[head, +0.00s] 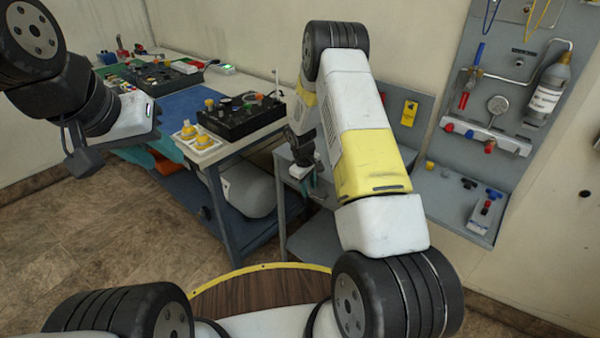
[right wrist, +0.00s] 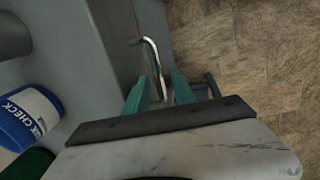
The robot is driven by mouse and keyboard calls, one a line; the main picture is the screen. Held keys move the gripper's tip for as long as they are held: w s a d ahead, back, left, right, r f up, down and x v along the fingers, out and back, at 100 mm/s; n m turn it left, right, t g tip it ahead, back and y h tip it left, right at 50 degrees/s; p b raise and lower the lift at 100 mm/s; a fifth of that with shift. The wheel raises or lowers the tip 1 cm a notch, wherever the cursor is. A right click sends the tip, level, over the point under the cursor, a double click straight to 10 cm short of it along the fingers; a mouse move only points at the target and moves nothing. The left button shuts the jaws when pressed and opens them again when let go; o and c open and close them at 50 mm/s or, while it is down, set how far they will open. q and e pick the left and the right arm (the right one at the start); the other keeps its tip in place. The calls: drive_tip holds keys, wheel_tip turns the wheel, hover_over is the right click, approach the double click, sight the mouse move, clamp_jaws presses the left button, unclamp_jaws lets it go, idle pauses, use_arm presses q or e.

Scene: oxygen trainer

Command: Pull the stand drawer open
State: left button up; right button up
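The grey stand (head: 293,210) is right of the workbench in the head view, partly hidden behind my right arm. In the right wrist view, a bent metal handle (right wrist: 151,50) stands out from a grey face of the stand (right wrist: 120,45). My right gripper (right wrist: 160,90) has its teal fingers apart, one on each side of the handle's near end. A gap shows, and contact cannot be made out. In the head view the right gripper (head: 308,178) is low by the stand.
The workbench (head: 222,150) holds a black control box (head: 240,115) and yellow-capped parts on a white plate (head: 196,140). A grey cylinder (head: 247,188) lies below. A tool panel (head: 470,165) stands at the right. In the wrist view, a blue-and-white labelled container (right wrist: 30,118) is at the left.

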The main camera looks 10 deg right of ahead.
drive_tip(key=shift+f, duration=0.45)
clamp_jaws()
drive_tip(key=shift+w, duration=0.1)
idle(1.0)
